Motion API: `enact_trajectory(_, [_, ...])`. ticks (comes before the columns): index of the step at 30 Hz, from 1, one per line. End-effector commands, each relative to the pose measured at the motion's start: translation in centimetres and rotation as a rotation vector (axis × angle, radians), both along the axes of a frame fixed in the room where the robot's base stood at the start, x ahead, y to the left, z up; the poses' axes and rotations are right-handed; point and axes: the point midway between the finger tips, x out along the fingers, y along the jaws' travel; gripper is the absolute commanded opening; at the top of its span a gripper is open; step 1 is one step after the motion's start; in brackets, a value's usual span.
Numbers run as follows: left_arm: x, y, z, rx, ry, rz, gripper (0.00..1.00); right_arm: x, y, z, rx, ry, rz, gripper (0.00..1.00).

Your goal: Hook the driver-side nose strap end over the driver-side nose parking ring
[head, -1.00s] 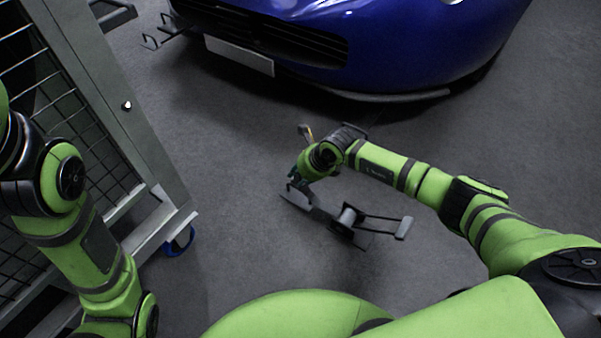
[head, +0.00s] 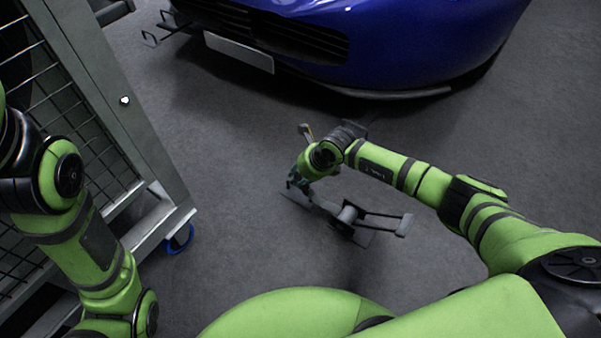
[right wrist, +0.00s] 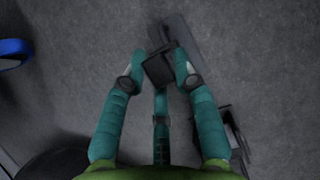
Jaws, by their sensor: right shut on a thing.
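My right gripper (right wrist: 159,68) is shut on a small dark block, which looks like the strap end (right wrist: 158,70), held between its fingertips. In the head view the right gripper (head: 298,183) points down close to the floor, and its held piece is too small to make out. Just beyond the held piece in the wrist view lies a grey flat bar (right wrist: 186,45). A dark floor fixture with a spool and handle (head: 352,217) stands to the right of the gripper. I cannot pick out the parking ring for certain. My left gripper is out of view.
The blue car's nose (head: 400,45) is at the top, with a low front lip (head: 390,93). A grey mesh cart (head: 150,165) with a blue caster (head: 179,240) stands at the left. Bare floor (head: 215,150) lies between the cart and the gripper.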

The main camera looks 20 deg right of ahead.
Motion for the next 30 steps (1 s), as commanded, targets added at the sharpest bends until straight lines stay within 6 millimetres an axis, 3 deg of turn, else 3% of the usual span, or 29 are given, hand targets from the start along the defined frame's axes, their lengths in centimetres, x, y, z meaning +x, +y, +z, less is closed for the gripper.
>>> enact_trajectory(29, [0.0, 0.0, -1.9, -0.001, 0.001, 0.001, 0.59, 0.0, 0.1, -2.5, 0.001, -0.002, 0.001, 0.0])
enact_trajectory(30, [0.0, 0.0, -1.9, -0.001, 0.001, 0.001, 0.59, 0.0, 0.0, -2.5, 0.001, -0.002, 0.001, 0.33])
